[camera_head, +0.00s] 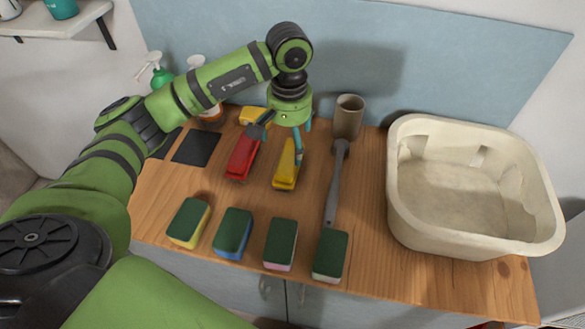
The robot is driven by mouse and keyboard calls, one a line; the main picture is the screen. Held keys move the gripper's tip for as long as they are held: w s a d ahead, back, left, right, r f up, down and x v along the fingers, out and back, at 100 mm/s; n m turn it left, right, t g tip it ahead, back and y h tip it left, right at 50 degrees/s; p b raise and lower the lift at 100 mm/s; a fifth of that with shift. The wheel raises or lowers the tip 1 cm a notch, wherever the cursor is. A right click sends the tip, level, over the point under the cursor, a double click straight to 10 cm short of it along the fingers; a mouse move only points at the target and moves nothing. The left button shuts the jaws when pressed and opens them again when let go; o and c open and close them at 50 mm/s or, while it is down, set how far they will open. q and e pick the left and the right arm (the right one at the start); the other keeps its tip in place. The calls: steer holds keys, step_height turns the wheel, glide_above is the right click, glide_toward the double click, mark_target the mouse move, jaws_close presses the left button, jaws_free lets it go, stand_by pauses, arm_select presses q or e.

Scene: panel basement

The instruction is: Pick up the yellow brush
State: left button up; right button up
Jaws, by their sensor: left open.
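The yellow brush (286,168) lies on the wooden counter (365,220), near the middle, with its far end close under my left wrist. A red brush (242,155) lies just to its left. My left arm reaches in from the left, and its left gripper (288,126) points down above the far end of the yellow brush. The gripper is open, with its fingers mostly hidden by the wrist from above. I cannot tell whether it touches the brush. The near part of the yellow brush is uncovered. My right gripper is not in view.
Several green-topped sponges (233,232) line the front edge. A large cream basin (402,200) fills the right side. Soap bottles (156,72) and dark squares (195,147) are at left.

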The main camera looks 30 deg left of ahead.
mark_target(293, 158)
arm_select(q)
steer(key=shift+s+f+b, duration=0.2)
steer(key=shift+f+b, duration=0.15)
steer(key=shift+f, duration=0.55)
steer(key=shift+w+d+f, duration=0.1)
steer(key=shift+f, duration=0.25)
steer(key=f+p, duration=0.1)
steer(key=f, duration=0.1)
steer(key=f+p, duration=0.1)
steer(key=p, duration=0.1)
steer(key=shift+w+d+f+p, duration=0.2)
steer(key=shift+w+f+p, duration=0.1)
steer(key=shift+w+f, duration=0.1)
step_height(293, 158, down, 2)
steer(key=shift+w+f, duration=0.1)
steer(key=shift+f, duration=0.1)
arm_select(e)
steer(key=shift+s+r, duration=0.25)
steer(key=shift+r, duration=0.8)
arm_select(q)
steer(key=c, duration=1.3)
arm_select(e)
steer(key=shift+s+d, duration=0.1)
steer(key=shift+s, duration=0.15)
